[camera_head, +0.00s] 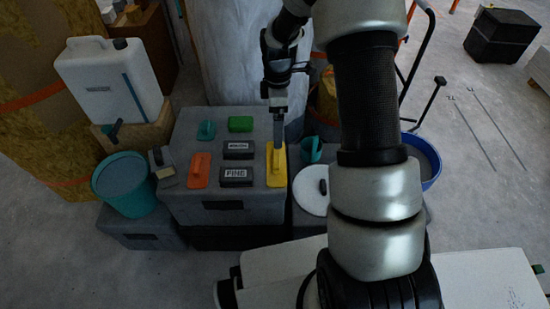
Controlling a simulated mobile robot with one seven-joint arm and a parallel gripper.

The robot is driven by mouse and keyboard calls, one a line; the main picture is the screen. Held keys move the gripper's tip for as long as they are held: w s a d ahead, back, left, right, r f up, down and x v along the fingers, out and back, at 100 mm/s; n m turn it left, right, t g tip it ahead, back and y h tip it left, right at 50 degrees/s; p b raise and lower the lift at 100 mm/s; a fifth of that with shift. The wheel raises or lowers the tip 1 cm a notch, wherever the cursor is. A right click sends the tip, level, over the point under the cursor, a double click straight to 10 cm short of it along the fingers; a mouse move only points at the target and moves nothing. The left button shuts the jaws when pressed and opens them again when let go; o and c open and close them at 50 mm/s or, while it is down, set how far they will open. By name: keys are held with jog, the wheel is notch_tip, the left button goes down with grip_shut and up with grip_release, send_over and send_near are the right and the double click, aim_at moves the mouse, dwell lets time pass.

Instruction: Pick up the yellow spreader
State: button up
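The yellow spreader (276,168) lies on top of a grey case, near its right edge. My gripper (278,143) points down over the far end of the spreader. Its fingers overlap the spreader's upper part in this view, around its handle. I cannot tell whether the fingers touch it, or whether they are open or shut, as they are small and seen edge-on. The spreader looks flat on the case.
The grey case (188,207) also holds an orange tool (199,170), a green block (241,124), a teal tool (206,130) and dark labelled blocks (236,175). A teal bucket (125,185) stands left. A teal cup (311,150) and white lid (312,197) are right.

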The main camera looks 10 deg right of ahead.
jog(key=b, duration=0.2)
send_over(276, 157)
jog(key=f, duration=0.9)
jog(key=shift+d+f, duration=0.2)
jog(key=shift+f, duration=0.05)
jog(key=shift+a+f+b, duration=0.2)
jog(key=shift+f+b, duration=0.7)
jog(key=shift+f, duration=1.85)
jog(key=shift+r, duration=0.1)
jog(key=c, duration=1.1)
notch_tip(276, 157, up, 10)
jog(key=p, duration=0.2)
jog(key=shift+p, duration=0.35)
